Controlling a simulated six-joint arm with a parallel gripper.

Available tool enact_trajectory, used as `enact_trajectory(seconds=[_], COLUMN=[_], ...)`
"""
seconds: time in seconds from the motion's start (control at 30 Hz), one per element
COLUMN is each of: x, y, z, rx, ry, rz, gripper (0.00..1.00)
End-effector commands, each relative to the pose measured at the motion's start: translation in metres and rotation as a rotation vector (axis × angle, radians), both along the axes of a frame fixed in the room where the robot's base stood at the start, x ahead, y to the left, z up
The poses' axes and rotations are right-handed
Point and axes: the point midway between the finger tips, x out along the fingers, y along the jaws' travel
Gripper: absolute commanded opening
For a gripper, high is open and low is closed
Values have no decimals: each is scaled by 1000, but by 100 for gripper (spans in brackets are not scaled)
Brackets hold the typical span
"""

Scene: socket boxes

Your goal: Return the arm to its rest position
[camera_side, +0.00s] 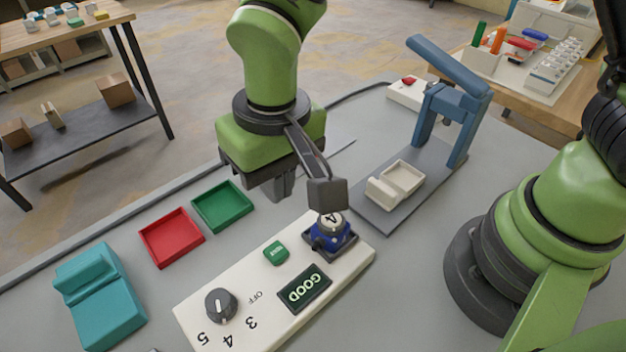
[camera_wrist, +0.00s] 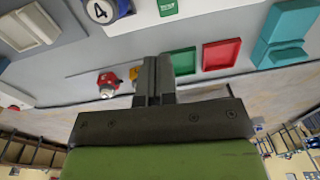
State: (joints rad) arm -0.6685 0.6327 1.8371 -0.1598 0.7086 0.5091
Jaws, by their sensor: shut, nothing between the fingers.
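My gripper (camera_side: 284,190) hangs above the table behind the white test box (camera_side: 202,310), shut and empty. In the wrist view its fingers (camera_wrist: 153,68) are together. A round piece marked 4 (camera_side: 331,220) sits in the blue socket (camera_side: 336,241) at the box's right end. My gripper is apart from it. It also shows at the top edge of the wrist view (camera_wrist: 100,11). The box's display (camera_side: 304,291) reads GOOD, and a green button (camera_side: 276,252) sits beside it.
A red tray (camera_side: 171,238) and a green tray (camera_side: 222,206) lie empty to the left. A teal block (camera_side: 100,300) is at front left. A blue press (camera_side: 440,110) stands at right. A red-topped piece (camera_wrist: 107,82) shows beside my fingers in the wrist view.

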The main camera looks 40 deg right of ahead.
Motion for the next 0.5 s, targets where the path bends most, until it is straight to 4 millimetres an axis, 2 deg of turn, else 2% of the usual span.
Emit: enact_trajectory(seconds=[0.03, 0.2, 0.37, 0.5], x=[5, 2, -20, -49], y=[-12, -62, -107, -140], z=[22, 87, 134, 160], rx=[29, 110, 170, 207], ry=[-30, -125, -231, -335], rz=[-27, -109, -177, -231], gripper=[0, 0, 0, 0])
